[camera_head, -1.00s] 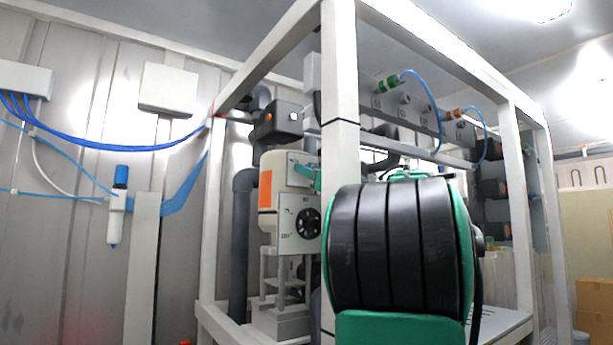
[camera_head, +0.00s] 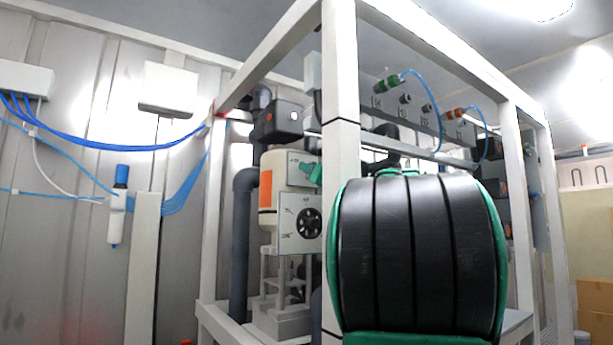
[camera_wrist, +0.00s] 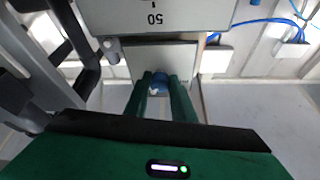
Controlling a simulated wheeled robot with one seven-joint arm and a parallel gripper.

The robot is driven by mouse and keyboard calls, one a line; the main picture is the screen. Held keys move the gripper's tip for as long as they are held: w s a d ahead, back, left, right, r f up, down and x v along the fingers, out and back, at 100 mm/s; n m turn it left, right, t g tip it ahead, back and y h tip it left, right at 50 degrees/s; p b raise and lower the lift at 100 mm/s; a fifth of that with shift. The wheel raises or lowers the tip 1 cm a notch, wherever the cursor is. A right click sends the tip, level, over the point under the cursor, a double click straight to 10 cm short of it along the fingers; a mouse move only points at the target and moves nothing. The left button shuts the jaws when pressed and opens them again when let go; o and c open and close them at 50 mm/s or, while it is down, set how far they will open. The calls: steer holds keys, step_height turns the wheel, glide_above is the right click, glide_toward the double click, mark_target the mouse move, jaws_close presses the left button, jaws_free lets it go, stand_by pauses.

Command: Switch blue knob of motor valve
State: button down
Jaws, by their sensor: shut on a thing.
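In the wrist view, the blue knob (camera_wrist: 162,82) sits in front of a pale grey panel (camera_wrist: 165,58). My gripper (camera_wrist: 163,88) has its two green fingers on either side of the knob and is shut on it. The fingers cover the knob's sides, so its exact turn cannot be read. In the head view, my black and green arm hides much of the area in front of the frame. The blue knob cannot be made out there.
A white frame post (camera_head: 341,130) stands close to my arm. Behind it are a cream vessel (camera_head: 284,190) and a panel with a black wheel (camera_head: 309,222). Dark pipes (camera_wrist: 85,50) are at left.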

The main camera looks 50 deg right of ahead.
steer(key=c, duration=2.5)
jaws_free()
steer(key=shift+a, duration=0.1)
steer(key=shift+c, duration=0.2)
steer(key=o, duration=1.1)
steer(key=shift+c, duration=0.2)
steer(key=v, duration=1)
steer(key=shift+s+a, duration=0.15)
steer(key=shift+s, duration=0.1)
steer(key=shift+f, duration=0.15)
